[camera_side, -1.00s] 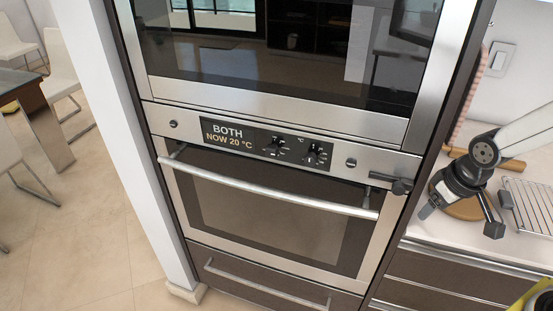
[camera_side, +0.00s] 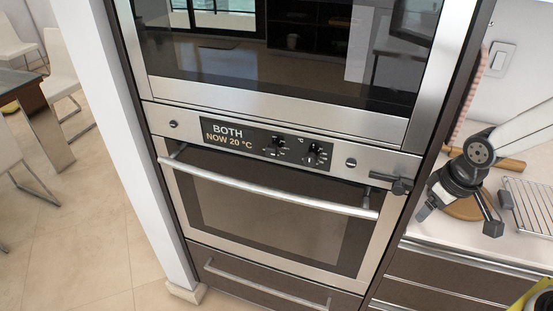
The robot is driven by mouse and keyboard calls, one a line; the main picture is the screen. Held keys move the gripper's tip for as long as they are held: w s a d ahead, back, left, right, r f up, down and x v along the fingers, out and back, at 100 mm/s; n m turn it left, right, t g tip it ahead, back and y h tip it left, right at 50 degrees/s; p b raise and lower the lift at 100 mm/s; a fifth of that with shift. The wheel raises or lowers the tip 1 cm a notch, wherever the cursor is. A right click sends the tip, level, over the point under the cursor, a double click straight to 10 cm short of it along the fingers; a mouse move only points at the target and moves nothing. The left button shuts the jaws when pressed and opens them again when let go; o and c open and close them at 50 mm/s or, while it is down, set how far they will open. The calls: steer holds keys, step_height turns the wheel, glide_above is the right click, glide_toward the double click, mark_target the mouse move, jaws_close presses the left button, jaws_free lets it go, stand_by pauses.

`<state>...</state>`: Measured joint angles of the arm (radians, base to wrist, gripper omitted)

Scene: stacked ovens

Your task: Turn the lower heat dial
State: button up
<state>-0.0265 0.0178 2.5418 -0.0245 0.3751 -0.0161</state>
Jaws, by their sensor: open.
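The lower oven's control panel (camera_side: 240,138) runs above its door. Its display (camera_side: 228,135) reads "BOTH" and "NOW 20 °C". Two black dials sit to the right of the display: a left dial (camera_side: 275,146) and a right dial (camera_side: 315,154), with a small "°C" mark between them. The marks around the dials are too small to read. My gripper (camera_side: 458,221) is at the right, over the counter, apart from the oven and dials. Its two dark fingers are spread wide, with nothing between them.
The oven door's long silver handle (camera_side: 265,193) sticks out below the panel. A dark fitting (camera_side: 392,183) juts from the oven's right edge, between my gripper and the dials. A wire rack (camera_side: 530,205) and a round wooden board (camera_side: 465,209) are on the counter.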

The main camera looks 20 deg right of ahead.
steer(key=w+a+f+n+g+h, duration=0.1)
steer(key=a+f+n+g+h, duration=0.15)
steer(key=a+n, duration=0.6)
steer(key=n+t+h, duration=1)
steer(key=n+t, duration=0.3)
steer(key=n, duration=0.7)
glide_toward(309, 162)
steer(key=x, duration=0.2)
steer(key=shift+w+d, duration=0.1)
steer(key=shift+w, duration=0.05)
steer(key=shift+x, duration=3.8)
jaws_close()
